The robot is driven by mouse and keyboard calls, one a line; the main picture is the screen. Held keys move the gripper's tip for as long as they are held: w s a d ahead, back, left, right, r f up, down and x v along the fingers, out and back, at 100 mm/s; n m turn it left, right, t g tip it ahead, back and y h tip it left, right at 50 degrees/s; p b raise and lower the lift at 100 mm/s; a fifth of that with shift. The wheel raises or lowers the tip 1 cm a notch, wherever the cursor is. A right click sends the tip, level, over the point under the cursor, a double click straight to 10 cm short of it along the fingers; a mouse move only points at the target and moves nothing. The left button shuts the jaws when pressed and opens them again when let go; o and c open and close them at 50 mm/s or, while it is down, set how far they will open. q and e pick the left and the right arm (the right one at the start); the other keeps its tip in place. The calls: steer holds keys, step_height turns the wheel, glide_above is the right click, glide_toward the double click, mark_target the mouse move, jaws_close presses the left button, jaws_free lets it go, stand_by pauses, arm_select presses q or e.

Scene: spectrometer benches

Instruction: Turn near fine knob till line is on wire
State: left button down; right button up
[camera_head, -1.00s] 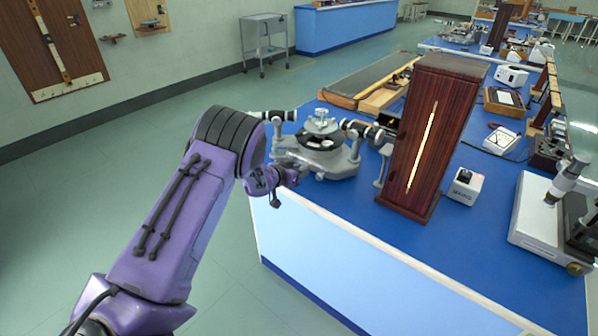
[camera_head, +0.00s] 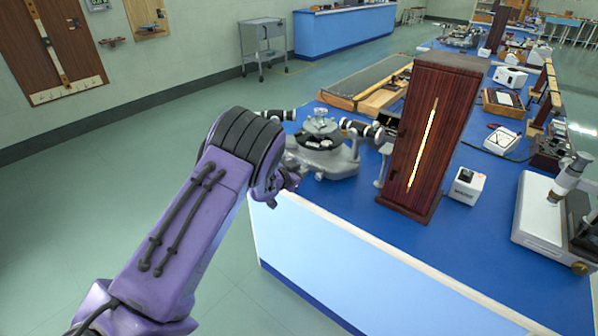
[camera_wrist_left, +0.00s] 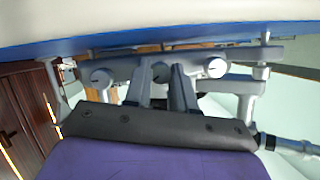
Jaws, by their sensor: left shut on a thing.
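The spectrometer (camera_head: 325,160) stands near the corner of the blue bench, with its round table in the middle and a tube on each side. My left arm reaches it from the left, and the arm's wrist hides the gripper in the head view. In the left wrist view my left gripper (camera_wrist_left: 161,80) is shut on the middle one of three pale round knobs (camera_wrist_left: 160,71). Another knob (camera_wrist_left: 102,78) is to the left and a third (camera_wrist_left: 217,68) to the right. The line and the wire do not show. My right gripper is not in view.
A tall dark wooden box (camera_head: 449,120) with a bright slit stands right of the spectrometer, close to its tube. A white instrument (camera_head: 537,215) is at the far right. The bench front (camera_head: 330,265) is clear.

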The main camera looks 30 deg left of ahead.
arm_select(q)
steer(key=c, duration=1.2)
jaws_free()
steer(key=b+v, duration=0.1)
steer(key=v, duration=0.9)
steer(key=shift+s, duration=0.25)
steer(key=shift+a, duration=0.1)
